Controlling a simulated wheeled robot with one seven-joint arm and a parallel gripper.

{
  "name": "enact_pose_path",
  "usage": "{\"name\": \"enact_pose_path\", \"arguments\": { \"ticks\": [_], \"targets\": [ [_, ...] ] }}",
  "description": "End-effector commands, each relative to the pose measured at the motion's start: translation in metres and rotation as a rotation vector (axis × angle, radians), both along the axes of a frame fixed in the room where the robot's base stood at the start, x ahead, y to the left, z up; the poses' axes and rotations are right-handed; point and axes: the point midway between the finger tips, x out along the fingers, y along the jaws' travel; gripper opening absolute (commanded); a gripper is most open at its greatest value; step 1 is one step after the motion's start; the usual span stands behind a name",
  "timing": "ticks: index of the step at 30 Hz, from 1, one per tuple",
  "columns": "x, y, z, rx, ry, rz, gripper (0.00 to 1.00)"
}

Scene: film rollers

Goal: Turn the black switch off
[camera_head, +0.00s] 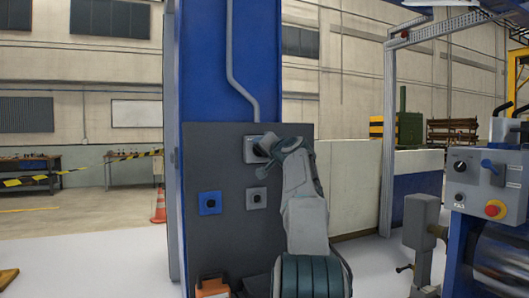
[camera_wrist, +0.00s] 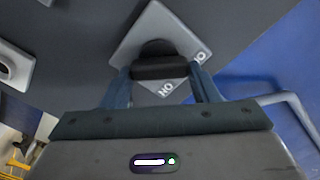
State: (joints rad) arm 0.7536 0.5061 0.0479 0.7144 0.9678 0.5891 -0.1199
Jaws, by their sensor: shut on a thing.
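The black switch (camera_wrist: 158,48) sits on a square light grey plate (camera_wrist: 135,47) in the wrist view, with small white lettering near its corners. The plate appears tilted in that picture. My gripper (camera_wrist: 160,73) has one finger on each side of the switch's black knob and is shut on it. In the head view, my gripper (camera_head: 267,146) reaches the top switch plate (camera_head: 249,150) on a dark grey panel (camera_head: 228,235). It hides most of the knob there.
Below on the same panel are a blue-plated switch (camera_head: 210,203) and a grey-plated switch (camera_head: 256,198). The panel is on a blue column (camera_head: 228,80). A control box with a red button (camera_head: 494,209) stands at right. An orange cone (camera_head: 158,207) is at left.

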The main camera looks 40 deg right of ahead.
Motion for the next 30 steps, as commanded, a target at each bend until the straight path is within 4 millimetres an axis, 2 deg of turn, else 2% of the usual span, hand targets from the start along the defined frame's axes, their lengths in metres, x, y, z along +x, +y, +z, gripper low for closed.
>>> {"name": "enact_pose_path", "arguments": {
  "ticks": [14, 15, 17, 18, 26, 30],
  "targets": [
    [0.0006, 0.0003, -0.0010, -0.016, 0.006, 0.002, 0.32],
    [0.0006, 0.0003, -0.0010, -0.016, 0.007, 0.001, 0.57],
    [0.0006, 0.0003, -0.0010, -0.016, 0.006, 0.002, 0.74],
    [0.0005, 0.0002, -0.0009, -0.015, 0.005, 0.001, 0.76],
    [-0.0004, -0.0001, -0.0005, -0.014, 0.005, 0.000, 0.76],
    [-0.0078, 0.0012, -0.0009, -0.016, 0.003, -0.001, 0.76]
  ]
}}
